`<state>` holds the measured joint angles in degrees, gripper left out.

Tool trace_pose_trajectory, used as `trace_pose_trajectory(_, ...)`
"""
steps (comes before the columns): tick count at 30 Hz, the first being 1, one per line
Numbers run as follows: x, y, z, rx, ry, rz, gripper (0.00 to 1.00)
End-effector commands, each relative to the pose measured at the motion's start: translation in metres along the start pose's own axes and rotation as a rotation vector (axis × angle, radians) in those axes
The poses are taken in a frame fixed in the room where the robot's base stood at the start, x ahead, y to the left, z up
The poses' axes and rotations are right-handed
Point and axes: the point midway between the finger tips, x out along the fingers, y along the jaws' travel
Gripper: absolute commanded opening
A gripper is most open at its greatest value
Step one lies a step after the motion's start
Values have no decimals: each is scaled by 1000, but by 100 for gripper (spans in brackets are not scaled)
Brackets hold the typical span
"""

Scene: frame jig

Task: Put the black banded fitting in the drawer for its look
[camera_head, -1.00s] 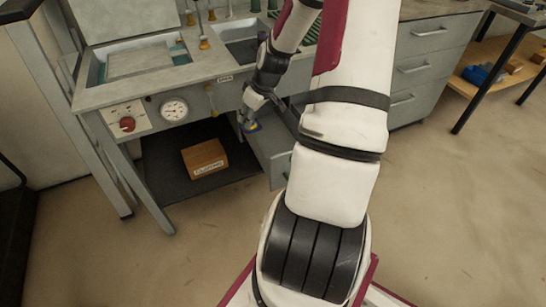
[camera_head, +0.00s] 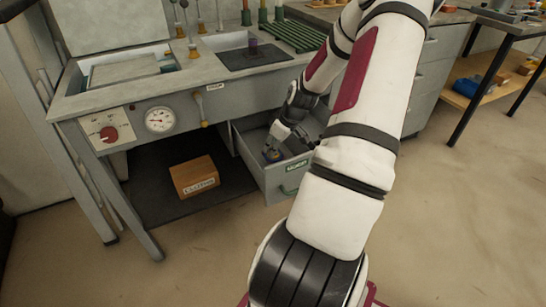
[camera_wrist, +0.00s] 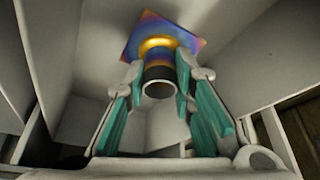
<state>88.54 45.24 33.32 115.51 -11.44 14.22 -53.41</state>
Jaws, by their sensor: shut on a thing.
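The fitting (camera_wrist: 158,72) has a dark tube, a gold band and a square flange with purple, blue and orange heat colours. My gripper (camera_wrist: 159,85) is shut on its tube, one teal-padded finger on each side. In the head view, my gripper (camera_head: 273,149) points down inside the open grey drawer (camera_head: 257,166), and the fitting (camera_head: 271,156) shows as a small purple and yellow patch at its tips. I cannot tell whether the flange touches the drawer floor. The drawer front has a green label, too small to read, and a green handle. My arm hides the drawer's right side.
An orange-brown box (camera_head: 194,177) with a white label sits on the dark lower shelf left of the drawer. The bench (camera_head: 215,82) overhangs the drawer's back. A small purple piece (camera_head: 252,46) stands on a dark mat on top. The floor in front is clear.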

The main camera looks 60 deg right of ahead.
Motion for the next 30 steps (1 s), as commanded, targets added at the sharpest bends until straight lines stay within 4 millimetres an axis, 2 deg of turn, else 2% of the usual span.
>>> trace_pose_trajectory(3, 22, -1, 9, 0, -1, -3, 0)
trace_pose_trajectory(6, 31, -1, 12, -1, 0, -1, 0)
trace_pose_trajectory(17, 33, 0, 13, -1, 0, 0, 0)
trace_pose_trajectory(18, 33, 0, 14, -1, -1, 0, 27)
trace_pose_trajectory(20, 33, 0, 14, -1, -1, 0, 41)
trace_pose_trajectory(30, 31, 0, 13, -1, 0, 0, 43)
